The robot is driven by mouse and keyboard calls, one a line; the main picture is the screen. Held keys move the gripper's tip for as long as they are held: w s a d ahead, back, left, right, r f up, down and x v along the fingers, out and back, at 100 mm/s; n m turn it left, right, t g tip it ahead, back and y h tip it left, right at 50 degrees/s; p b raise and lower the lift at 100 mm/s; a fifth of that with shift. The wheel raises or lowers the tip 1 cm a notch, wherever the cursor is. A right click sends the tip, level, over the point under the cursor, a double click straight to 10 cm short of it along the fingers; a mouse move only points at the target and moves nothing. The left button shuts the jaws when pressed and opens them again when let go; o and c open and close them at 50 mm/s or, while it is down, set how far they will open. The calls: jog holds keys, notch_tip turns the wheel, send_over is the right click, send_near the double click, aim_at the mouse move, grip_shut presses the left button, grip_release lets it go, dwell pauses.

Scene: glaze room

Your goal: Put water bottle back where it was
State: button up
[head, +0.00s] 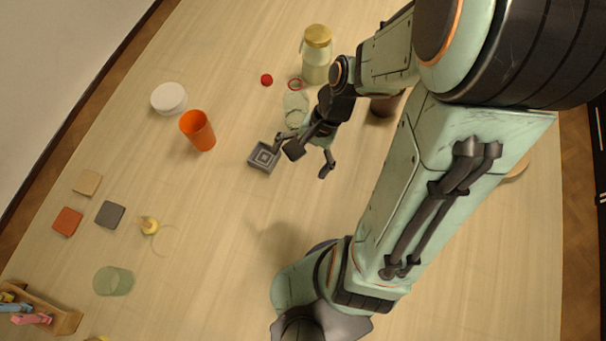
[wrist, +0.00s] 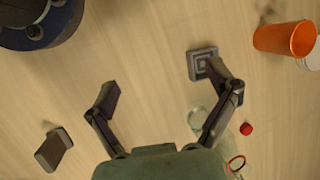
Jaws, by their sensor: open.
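The most bottle-like thing is a pale, see-through container with a gold lid (head: 316,62), upright at the top middle of the head view; I cannot tell for sure that it is the water bottle. My gripper (head: 309,161) is open and empty over the middle of the table, below that container in the picture. In the wrist view the fingers (wrist: 163,92) are spread with bare wood between them. A clear greenish vessel (head: 295,104) is beside the gripper, partly hidden by it; it also shows in the wrist view (wrist: 196,118).
A grey square dish (head: 263,157) sits close to one finger. An orange cup (head: 198,130), white round dishes (head: 169,98), red cap (head: 266,80) and red ring (head: 295,84) stand around. A brown vessel (head: 384,106) is partly behind my arm.

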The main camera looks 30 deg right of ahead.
jog(key=s+a+r+n+h, duration=0.3)
jog(key=s+r+n, duration=0.5)
jog(key=r+n, duration=0.1)
jog(key=shift+s+a+r+n+h, duration=0.3)
jog(key=shift+a+r+n, duration=0.1)
jog(key=shift+n, duration=0.5)
